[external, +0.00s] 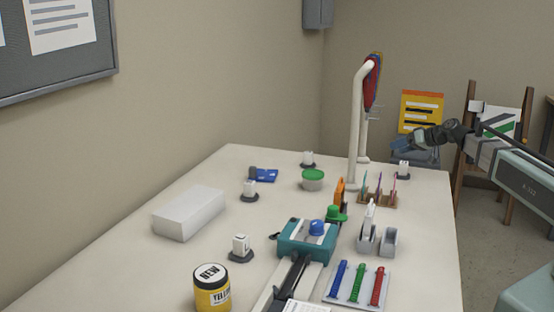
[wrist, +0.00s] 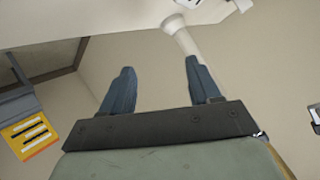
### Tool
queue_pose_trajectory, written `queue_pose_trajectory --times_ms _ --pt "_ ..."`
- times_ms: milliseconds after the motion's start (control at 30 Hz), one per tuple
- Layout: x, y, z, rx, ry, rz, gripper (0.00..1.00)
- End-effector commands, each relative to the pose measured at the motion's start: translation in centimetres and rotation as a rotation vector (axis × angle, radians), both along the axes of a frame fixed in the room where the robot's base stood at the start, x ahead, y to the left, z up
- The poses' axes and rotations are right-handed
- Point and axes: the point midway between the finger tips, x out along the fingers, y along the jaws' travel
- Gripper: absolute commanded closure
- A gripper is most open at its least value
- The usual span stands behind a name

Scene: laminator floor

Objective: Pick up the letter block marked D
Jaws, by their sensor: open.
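Several small white blocks stand on dark round bases on the table. One is at the front (external: 240,244), one behind it (external: 250,187), one at the far edge (external: 308,157) and one at the far right (external: 403,168). Their markings are too small to read, so I cannot tell which is D. My gripper (external: 402,143) is at the right, raised near the table's far right corner, apart from every block. In the wrist view my gripper (wrist: 158,65) shows two blue fingers wide apart with nothing between them.
A tall white stand (external: 356,120) with hanging coloured strips rises near my gripper. A pen rack (external: 378,199), a green-lidded tub (external: 313,180), a teal laminator (external: 304,241), a white box (external: 189,212) and a yellow jar (external: 211,290) occupy the table.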

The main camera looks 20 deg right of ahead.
Motion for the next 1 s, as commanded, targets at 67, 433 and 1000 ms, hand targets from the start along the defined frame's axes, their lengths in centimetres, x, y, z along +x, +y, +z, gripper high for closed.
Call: queue_pose_trajectory --times_ms 67,433,1000 --pt "1.7 3.8 0.8 -0.040 -0.054 0.078 0.38" --pt "5.1 17.3 2.7 -0.252 -0.288 0.379 0.38" --pt "8.2 22.7 1.5 -0.322 -0.357 0.460 0.38"
